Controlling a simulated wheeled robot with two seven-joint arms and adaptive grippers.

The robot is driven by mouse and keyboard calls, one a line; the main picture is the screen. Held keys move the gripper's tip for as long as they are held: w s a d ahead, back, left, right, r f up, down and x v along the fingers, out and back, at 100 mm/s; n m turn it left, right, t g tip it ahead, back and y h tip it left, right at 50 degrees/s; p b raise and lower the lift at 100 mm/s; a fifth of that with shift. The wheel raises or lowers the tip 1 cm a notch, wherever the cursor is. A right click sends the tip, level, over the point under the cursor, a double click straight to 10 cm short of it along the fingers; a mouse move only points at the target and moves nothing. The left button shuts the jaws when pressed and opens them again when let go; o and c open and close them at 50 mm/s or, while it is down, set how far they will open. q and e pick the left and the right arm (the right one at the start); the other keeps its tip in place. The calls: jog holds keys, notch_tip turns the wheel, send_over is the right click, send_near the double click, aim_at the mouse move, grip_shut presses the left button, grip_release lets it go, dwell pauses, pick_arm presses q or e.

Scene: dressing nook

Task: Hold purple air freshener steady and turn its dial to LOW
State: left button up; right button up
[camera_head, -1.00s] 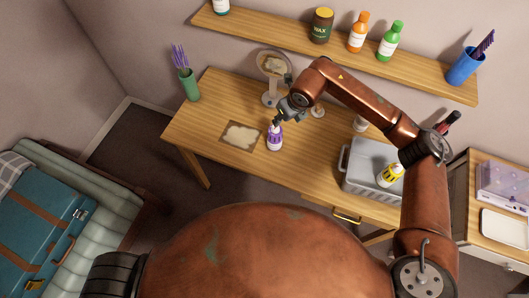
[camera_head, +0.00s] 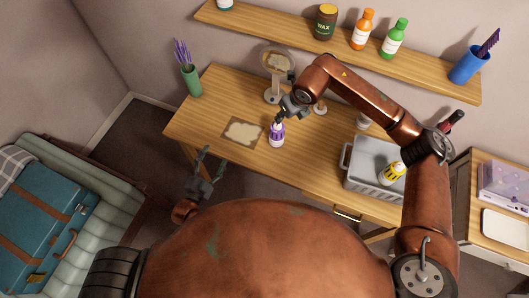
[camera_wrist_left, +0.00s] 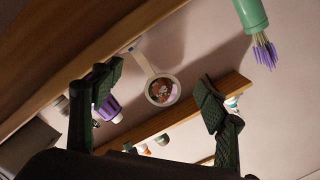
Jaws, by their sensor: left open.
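The purple and white air freshener (camera_head: 277,138) stands upright on the wooden desk (camera_head: 320,152), right of a pale square mat. My right gripper (camera_head: 281,119) is at its top; whether the fingers are closed on it is too small to tell. The dial and its setting cannot be read. My left gripper (camera_head: 206,163) is open and empty in front of the desk's near edge, left of the freshener and apart from it. In the left wrist view its fingers (camera_wrist_left: 157,84) are spread wide, and the freshener (camera_wrist_left: 111,108) shows partly hidden behind the left-hand finger.
The mat (camera_head: 242,132) lies left of the freshener. A round mirror (camera_head: 272,93) stands behind it. A green vase (camera_head: 191,80) with lavender is at the back left. A shelf of bottles (camera_head: 430,65) is above.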

aim_at(273, 142)
pick_arm(q)
jog(key=w+d+n+h, duration=0.1)
jog(key=d, duration=0.3)
jog(key=w+d+r+n+h, duration=0.1)
jog(key=d, duration=0.3)
jog(key=w+d+r+n, duration=0.1)
jog(key=d+n, duration=0.1)
jog(key=d, duration=0.2)
jog(key=shift+w+d+r+t+h, duration=0.15)
jog(key=shift+w+d+t+h, duration=0.15)
jog(key=shift+w+h, duration=0.1)
jog(key=d+f+n, duration=0.1)
jog(key=d, duration=0.1)
jog(key=d+f+n+g, duration=0.1)
jog(key=d, duration=0.2)
jog(key=d+n, duration=0.1)
jog(key=d, duration=0.2)
jog(key=shift+w+f+h, duration=0.2)
jog(key=shift+f+h, duration=0.2)
jog(key=shift+w+d, duration=0.15)
jog(key=x, duration=0.7)
jog(key=shift+w+f, duration=0.1)
jog(key=shift+f, duration=0.1)
jog(key=shift+c, duration=0.3)
jog(key=c, duration=1.4)
